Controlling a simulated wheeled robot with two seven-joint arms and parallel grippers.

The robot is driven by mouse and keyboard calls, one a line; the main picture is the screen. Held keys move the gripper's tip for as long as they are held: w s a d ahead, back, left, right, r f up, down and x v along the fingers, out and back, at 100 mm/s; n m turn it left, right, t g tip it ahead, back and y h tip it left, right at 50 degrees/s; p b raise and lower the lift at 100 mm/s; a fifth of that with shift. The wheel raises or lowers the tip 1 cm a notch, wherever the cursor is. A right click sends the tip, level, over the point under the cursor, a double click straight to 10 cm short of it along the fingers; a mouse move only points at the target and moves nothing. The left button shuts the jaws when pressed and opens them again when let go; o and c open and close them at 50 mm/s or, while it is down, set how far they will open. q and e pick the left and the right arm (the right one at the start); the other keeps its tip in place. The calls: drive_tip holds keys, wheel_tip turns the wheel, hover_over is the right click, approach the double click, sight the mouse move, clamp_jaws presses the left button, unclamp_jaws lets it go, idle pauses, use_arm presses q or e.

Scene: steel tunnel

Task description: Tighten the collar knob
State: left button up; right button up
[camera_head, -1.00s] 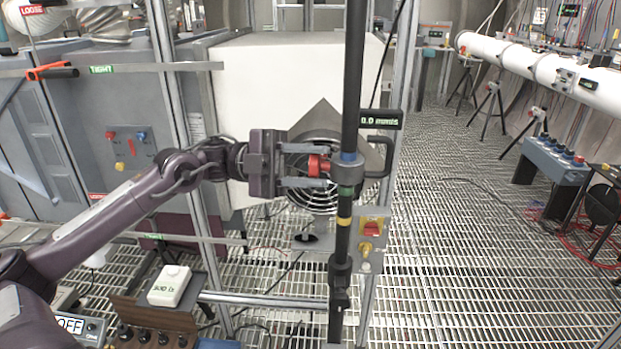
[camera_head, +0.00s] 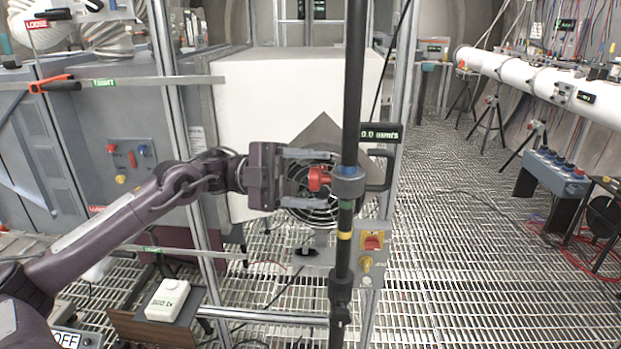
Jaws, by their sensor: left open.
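My left gripper (camera_head: 334,179) comes in from the left and is open. Its two grey fingers lie above and below the knob, with visible gaps to it. The knob sits between them near the fingertips. My right gripper is not in view.
A round fan grille (camera_head: 315,212) and a large white box (camera_head: 285,95) stand behind the pole. A black handle and a small display (camera_head: 381,133) reading about 0.0 are right of the collar. A switch box (camera_head: 372,242) is lower down. The grated floor at right is largely open.

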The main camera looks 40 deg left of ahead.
use_arm(q)
drive_tip(key=b+v, duration=0.3)
drive_tip(key=v, duration=0.4)
drive_tip(key=shift+a, duration=0.35)
